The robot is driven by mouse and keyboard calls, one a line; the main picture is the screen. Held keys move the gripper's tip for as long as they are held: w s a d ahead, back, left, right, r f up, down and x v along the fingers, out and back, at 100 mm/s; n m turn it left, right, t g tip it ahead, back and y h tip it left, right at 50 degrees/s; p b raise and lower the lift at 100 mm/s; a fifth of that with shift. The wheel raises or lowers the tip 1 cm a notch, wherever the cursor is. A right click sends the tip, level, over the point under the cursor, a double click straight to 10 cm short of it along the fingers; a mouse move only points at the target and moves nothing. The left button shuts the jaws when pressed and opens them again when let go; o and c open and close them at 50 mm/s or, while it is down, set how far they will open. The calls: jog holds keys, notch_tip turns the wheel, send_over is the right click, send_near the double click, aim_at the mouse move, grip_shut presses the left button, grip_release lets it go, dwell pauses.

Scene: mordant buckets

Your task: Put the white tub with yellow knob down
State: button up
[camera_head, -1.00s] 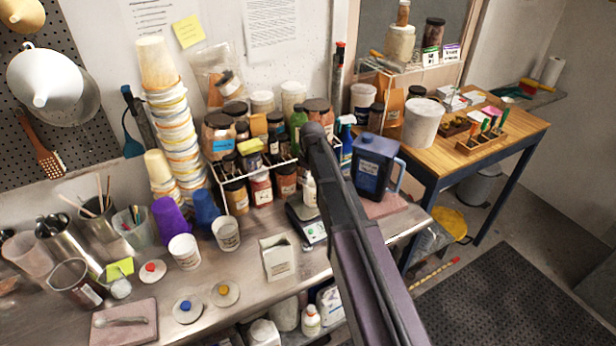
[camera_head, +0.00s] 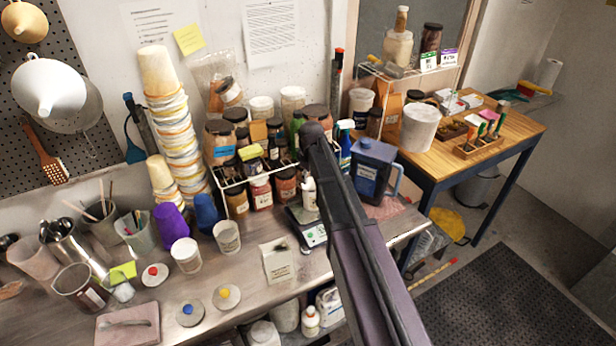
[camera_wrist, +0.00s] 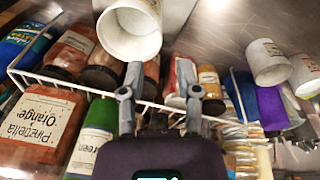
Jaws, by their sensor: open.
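A round pale lid-like piece with a yellow knob (camera_head: 227,292) lies on the steel bench, beside similar ones with a blue knob (camera_head: 190,314) and a red knob (camera_head: 154,276). My gripper (camera_wrist: 160,78) is open, with nothing seen between its fingers. In the wrist view an open white tub (camera_wrist: 118,43) is beyond the left finger; no knob shows on it, and I cannot tell whether it touches. In the head view my gripper is hidden behind my arm.
Two white cups (camera_head: 227,238) (camera_head: 186,257) stand near the purple cup (camera_head: 172,226). A wire rack (camera_head: 222,184) of jars fills the bench back. A small carton (camera_head: 277,260) stands by the scale (camera_head: 314,236). A wooden table (camera_head: 440,172) is at right.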

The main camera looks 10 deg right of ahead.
jog(key=s+d+m+g, duration=0.1)
jog(key=s+m, duration=0.7)
jog(key=s, duration=1.7)
jog(key=shift+s+d, duration=0.2)
jog(key=shift+d, duration=0.05)
